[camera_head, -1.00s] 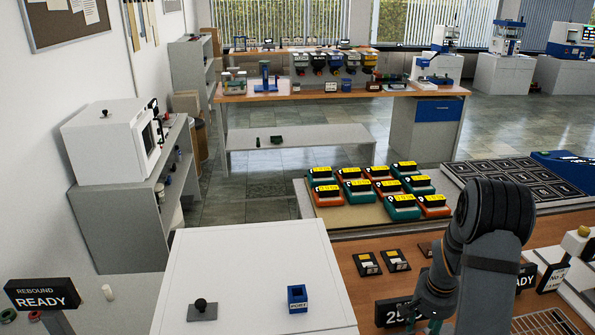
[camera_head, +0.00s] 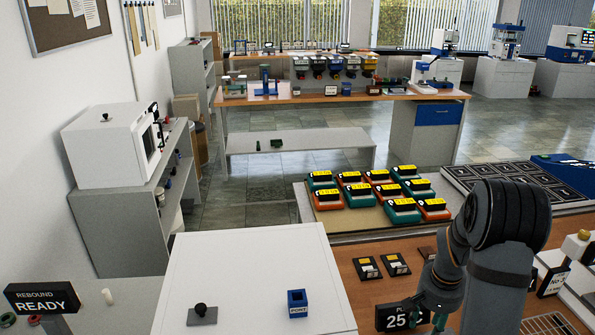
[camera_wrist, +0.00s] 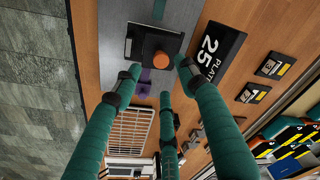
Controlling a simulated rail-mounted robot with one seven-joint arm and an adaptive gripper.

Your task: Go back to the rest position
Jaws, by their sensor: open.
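My gripper (camera_head: 438,318) is at the lower right in the head view, beside the dark plate sign reading 25 (camera_head: 396,318) on the wooden bench. In the wrist view my gripper (camera_wrist: 158,88) shows teal fingers spread apart with nothing held between them. Beyond the fingertips is a black-topped fixture with an orange knob (camera_wrist: 160,61) on a grey strip. The plate sign (camera_wrist: 213,56) lies to the right of the fingers there. I cannot tell the exact gap between the fingers and the fixture.
Teal and orange boxes with yellow labels (camera_head: 377,192) stand on a board behind the bench. A white cabinet top (camera_head: 245,265) holds a black knob (camera_head: 201,311) and a blue port block (camera_head: 297,302). Small dark label holders (camera_head: 396,264) lie near my arm.

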